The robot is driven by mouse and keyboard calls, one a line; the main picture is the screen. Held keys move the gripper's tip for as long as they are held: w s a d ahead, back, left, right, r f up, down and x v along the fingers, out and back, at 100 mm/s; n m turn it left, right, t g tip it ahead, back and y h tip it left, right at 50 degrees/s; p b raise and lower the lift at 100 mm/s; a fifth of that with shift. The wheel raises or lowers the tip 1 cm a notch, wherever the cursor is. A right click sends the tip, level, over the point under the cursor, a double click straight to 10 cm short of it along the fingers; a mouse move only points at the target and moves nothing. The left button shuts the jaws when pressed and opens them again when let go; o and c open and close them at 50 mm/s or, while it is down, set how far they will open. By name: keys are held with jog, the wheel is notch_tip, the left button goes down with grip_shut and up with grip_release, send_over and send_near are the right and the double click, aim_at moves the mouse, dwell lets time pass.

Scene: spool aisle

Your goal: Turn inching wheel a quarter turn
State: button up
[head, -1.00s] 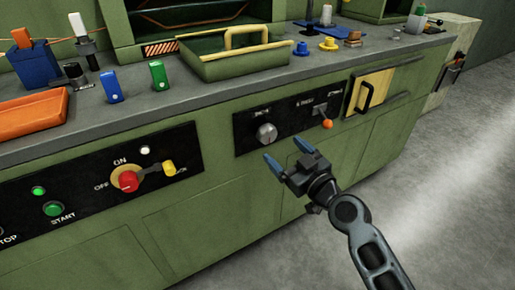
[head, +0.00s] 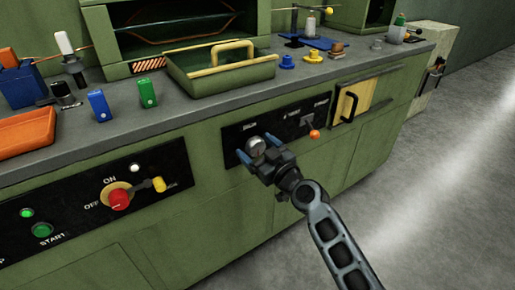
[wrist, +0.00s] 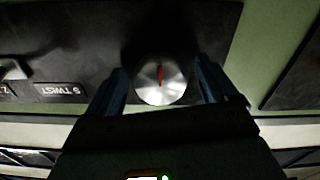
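The inching wheel appears to be the round silver knob (head: 256,145) on the black panel (head: 290,132) of the green machine front. In the wrist view the knob (wrist: 158,88) shows a red mark pointing roughly up and down the picture. My gripper (head: 258,151) is at the knob, with one blue finger on each side of it. In the wrist view narrow gaps show between both fingers and the knob, so it is open around it. The knob's lower part is hidden behind my gripper in the head view.
An orange-tipped lever (head: 314,134) sits on the same panel to the right. A black handle (head: 348,106) on a yellow door is further right. A red knob (head: 119,199) is on the left panel. A green tray (head: 220,78) stands on the counter above.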

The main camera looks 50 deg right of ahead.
jog(key=c, duration=1)
jog(key=shift+m, duration=0.3)
jog(key=m, duration=0.3)
jog(key=shift+m, duration=0.4)
jog(key=m, duration=0.5)
jog(key=m+p, duration=0.1)
jog(key=m, duration=0.4)
jog(key=shift+m+p, duration=0.45)
jog(key=shift+m, duration=1.75)
